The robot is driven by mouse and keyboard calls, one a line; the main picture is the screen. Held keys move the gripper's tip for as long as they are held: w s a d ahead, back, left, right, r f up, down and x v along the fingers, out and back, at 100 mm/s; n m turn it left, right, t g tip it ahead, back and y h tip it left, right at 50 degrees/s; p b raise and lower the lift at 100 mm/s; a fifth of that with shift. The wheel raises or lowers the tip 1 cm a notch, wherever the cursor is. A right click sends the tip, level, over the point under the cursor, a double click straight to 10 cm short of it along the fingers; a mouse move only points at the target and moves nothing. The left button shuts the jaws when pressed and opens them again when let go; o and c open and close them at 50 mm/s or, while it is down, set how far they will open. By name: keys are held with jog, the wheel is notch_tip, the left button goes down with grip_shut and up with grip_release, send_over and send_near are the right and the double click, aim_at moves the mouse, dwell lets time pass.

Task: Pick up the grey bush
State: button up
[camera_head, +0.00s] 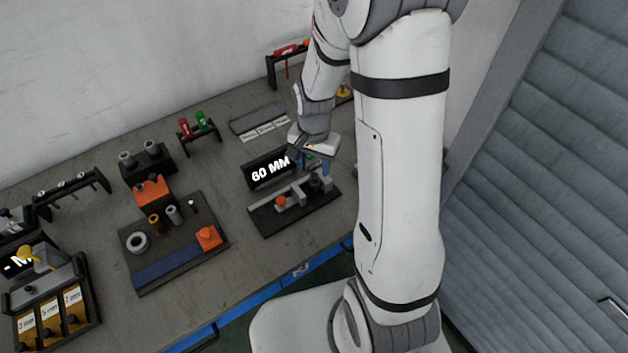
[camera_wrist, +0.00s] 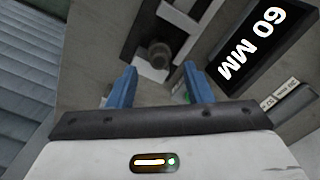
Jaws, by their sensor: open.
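My gripper (camera_head: 319,168) is open and empty, with blue fingers, above the right end of a dark measuring fixture (camera_head: 268,224). In the wrist view my gripper (camera_wrist: 154,88) shows its two fingers wide apart. A dark grey round part (camera_wrist: 158,54), which looks like the bush, stands on the fixture ahead of the gap between the fingertips, apart from them. In the head view this grey part (camera_head: 315,184) is small, just below the fingers. Another grey cylinder (camera_head: 173,215) and a grey ring (camera_head: 138,242) are on the dark tray at the left.
A black display reading "60 MM" (camera_head: 268,170) stands just behind the fixture. The dark tray (camera_head: 150,283) also holds an orange block (camera_head: 208,237) and a brass cylinder (camera_head: 155,224). Bare grey table (camera_head: 232,208) lies between tray and fixture.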

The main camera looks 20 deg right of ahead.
aim_at(314, 175)
jog(key=shift+f, duration=1.7)
jog(key=shift+c, duration=0.3)
jog(key=c, duration=0.9)
jog(key=shift+c, duration=0.2)
jog(key=shift+r, duration=0.1)
